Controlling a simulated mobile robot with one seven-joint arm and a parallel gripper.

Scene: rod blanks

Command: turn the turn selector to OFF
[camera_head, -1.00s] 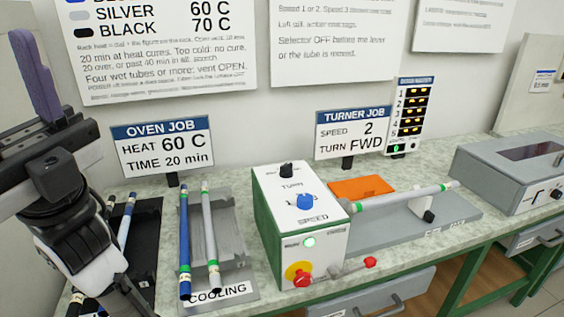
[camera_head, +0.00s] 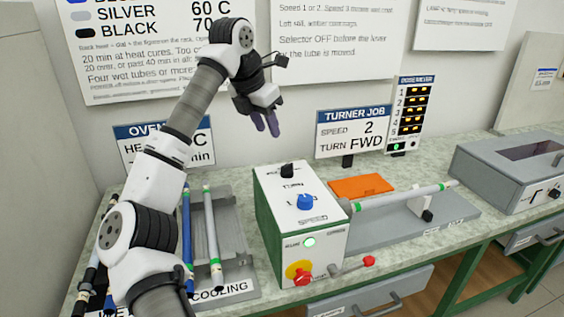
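The turn selector (camera_head: 287,170) is a black knob on the top of the white and green turner box (camera_head: 300,225), near its back, beside the printed word TURN. Its exact setting is too small to read. A blue speed knob (camera_head: 305,202) sits in front of it. A green lamp (camera_head: 310,242) is lit on the front face. My gripper (camera_head: 267,124) is in the air above and a little left of the box, fingers pointing down and apart from the selector. The two purple fingers show close together, and any gap between them is unclear. Nothing shows between them.
A silver tube (camera_head: 405,197) is mounted in the turner, right of the box. A lever with a red knob (camera_head: 369,262) and a red and yellow button (camera_head: 300,275) are at the front. Sign boards (camera_head: 352,130) stand behind. The cooling rack (camera_head: 235,240) with tubes is left.

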